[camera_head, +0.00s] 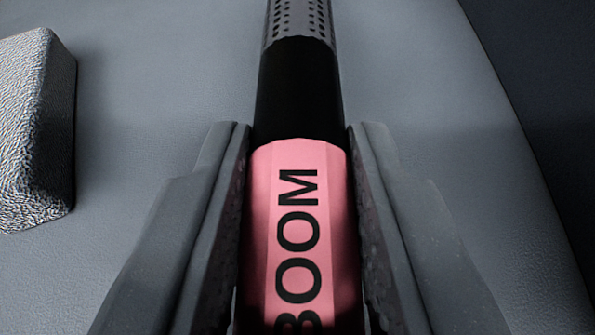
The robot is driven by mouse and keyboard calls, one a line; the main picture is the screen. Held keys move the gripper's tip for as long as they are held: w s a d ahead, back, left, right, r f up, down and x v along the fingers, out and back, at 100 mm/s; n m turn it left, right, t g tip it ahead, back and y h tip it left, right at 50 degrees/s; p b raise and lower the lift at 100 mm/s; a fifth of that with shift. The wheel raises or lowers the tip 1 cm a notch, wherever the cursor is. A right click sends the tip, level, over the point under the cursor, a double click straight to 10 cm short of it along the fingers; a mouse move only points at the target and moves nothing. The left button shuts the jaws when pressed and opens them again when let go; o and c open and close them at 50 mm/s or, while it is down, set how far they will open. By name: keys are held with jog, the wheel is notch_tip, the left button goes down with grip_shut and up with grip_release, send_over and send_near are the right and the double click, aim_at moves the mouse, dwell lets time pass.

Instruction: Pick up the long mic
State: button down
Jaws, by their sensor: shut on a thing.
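The long mic (297,230) has a pink band marked "BOOM", a black section above it and a grey perforated tube at the top of the view. It points away from me along the middle of the picture. My gripper (298,140) is shut on the mic, with one finger against each side of the pink band. The mic's near end is cut off by the bottom edge, and its far tip by the top edge. I cannot tell whether the mic touches the surface under it.
A grey, rough-textured block (35,130) is at the left edge, apart from my gripper.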

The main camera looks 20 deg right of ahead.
jog(key=s+d+r+b, duration=0.1)
jog(key=s+b, duration=0.4)
jog(key=s, duration=0.8)
jog(key=shift+s+d+r, duration=0.2)
jog(key=shift+s+d, duration=0.05)
jog(key=shift+d, duration=0.15)
